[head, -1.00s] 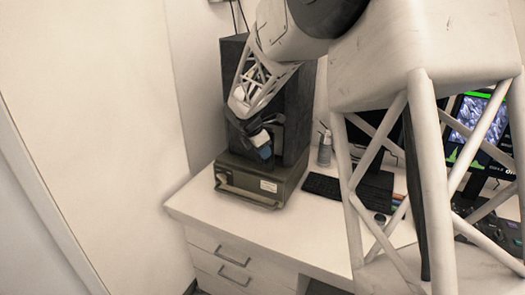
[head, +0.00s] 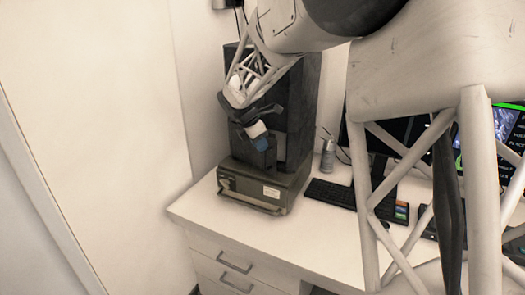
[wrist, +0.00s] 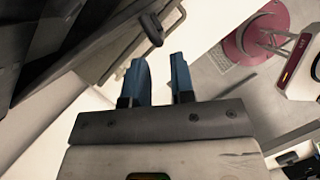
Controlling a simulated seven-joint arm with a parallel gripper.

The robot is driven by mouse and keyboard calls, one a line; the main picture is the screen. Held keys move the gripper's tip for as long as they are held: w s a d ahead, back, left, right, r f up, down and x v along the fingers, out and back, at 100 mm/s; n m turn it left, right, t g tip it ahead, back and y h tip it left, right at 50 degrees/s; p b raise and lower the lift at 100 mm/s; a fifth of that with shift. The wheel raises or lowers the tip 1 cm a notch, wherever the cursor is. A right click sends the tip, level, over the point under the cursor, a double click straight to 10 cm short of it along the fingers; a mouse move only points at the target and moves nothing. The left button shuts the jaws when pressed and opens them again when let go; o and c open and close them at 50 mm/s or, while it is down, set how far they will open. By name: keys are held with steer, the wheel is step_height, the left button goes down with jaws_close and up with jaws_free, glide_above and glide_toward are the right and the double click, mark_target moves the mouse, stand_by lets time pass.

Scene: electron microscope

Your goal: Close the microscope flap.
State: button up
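The microscope is a tall dark cabinet (head: 298,115) on a grey-green base unit (head: 262,184), at the back left of the desk in the head view. A bar handle (head: 250,203) runs across the front of the base. My gripper (head: 262,143), with blue fingers, is in front of the cabinet, above the base. In the wrist view my gripper (wrist: 164,75) has its two blue fingers apart with nothing between them. A dark rounded piece (wrist: 152,28) lies just beyond the fingertips; I cannot tell whether they touch. I cannot clearly make out the flap or its position behind my gripper.
The white desk (head: 235,225) has drawers below. A keyboard (head: 333,193), a spray bottle (head: 328,155) and monitors stand right of the microscope. A wall is close on the left. The wrist view shows a pink round base (wrist: 255,42) on the floor.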

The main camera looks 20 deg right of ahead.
steer(key=shift+v, duration=0.8)
steer(key=shift+f, duration=0.1)
jaws_close()
steer(key=s+a+f+m+t+h, duration=0.2)
steer(key=a+f+m+h, duration=0.2)
steer(key=a+m+h, duration=0.2)
steer(key=s+a+f+m+t+h, duration=0.3)
steer(key=a+f+m+h, duration=0.2)
steer(key=m, duration=0.5)
steer(key=shift+a+h, duration=0.7)
steer(key=shift+a, duration=0.35)
steer(key=shift+f, duration=0.15)
